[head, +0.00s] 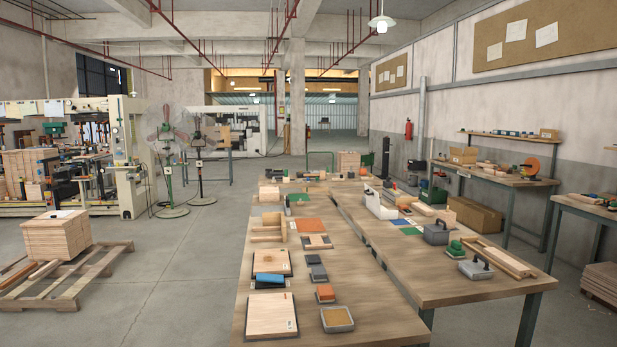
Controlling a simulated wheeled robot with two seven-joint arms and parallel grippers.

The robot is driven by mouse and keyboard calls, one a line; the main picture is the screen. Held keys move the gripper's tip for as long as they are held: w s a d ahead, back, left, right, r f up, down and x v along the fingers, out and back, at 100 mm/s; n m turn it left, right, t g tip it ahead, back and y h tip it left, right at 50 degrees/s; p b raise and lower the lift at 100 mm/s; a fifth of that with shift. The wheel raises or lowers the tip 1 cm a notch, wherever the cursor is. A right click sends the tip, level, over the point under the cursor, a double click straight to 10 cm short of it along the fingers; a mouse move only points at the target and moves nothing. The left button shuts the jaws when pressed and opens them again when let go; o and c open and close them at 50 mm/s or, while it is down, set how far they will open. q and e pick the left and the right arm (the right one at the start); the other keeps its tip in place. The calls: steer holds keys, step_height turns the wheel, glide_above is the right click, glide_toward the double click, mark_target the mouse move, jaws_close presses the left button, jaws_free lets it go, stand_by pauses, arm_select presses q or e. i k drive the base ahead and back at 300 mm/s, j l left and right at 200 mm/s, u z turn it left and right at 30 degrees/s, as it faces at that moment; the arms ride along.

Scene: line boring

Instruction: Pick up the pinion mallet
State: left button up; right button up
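I cannot pick out a pinion mallet with certainty in the head view. Two long wooden workbenches stand side by side ahead, a left bench (375,313) and a right bench (432,287), with a narrow gap between them. Small dark and coloured items lie at the far end of the left bench, too small to identify. Neither of my grippers is in view.
The left bench holds wooden boards (271,315), a blue roll (270,281) and a tan-topped tray (337,319). The right bench holds a grey handled case (436,233) and a wooden frame (497,256). A pallet with stacked boards (57,236) stands left. Floor between is clear.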

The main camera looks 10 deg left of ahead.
mark_target(321, 175)
steer(key=i+j+u, duration=0.35)
steer(key=j+u, duration=0.15)
steer(key=i+j+u, duration=0.9)
steer(key=i, duration=0.3)
steer(key=i+j+u, duration=0.2)
steer(key=i, duration=0.2)
steer(key=i+z, duration=0.5)
steer(key=i, duration=0.2)
steer(key=i+j+z, duration=0.2)
steer(key=i+z, duration=0.25)
steer(key=i, duration=0.25)
steer(key=i+z, duration=0.2)
steer(key=i, duration=2.15)
steer(key=i+z, duration=0.2)
steer(key=i, duration=0.25)
steer(key=i+j+z, duration=0.2)
steer(key=i, duration=0.2)
steer(key=i+j+z, duration=0.2)
steer(key=i, duration=0.25)
steer(key=i+j+z, duration=0.15)
steer(key=i+z, duration=0.3)
steer(key=i+j+z, duration=0.3)
steer(key=i+z, duration=0.15)
steer(key=i, duration=0.05)
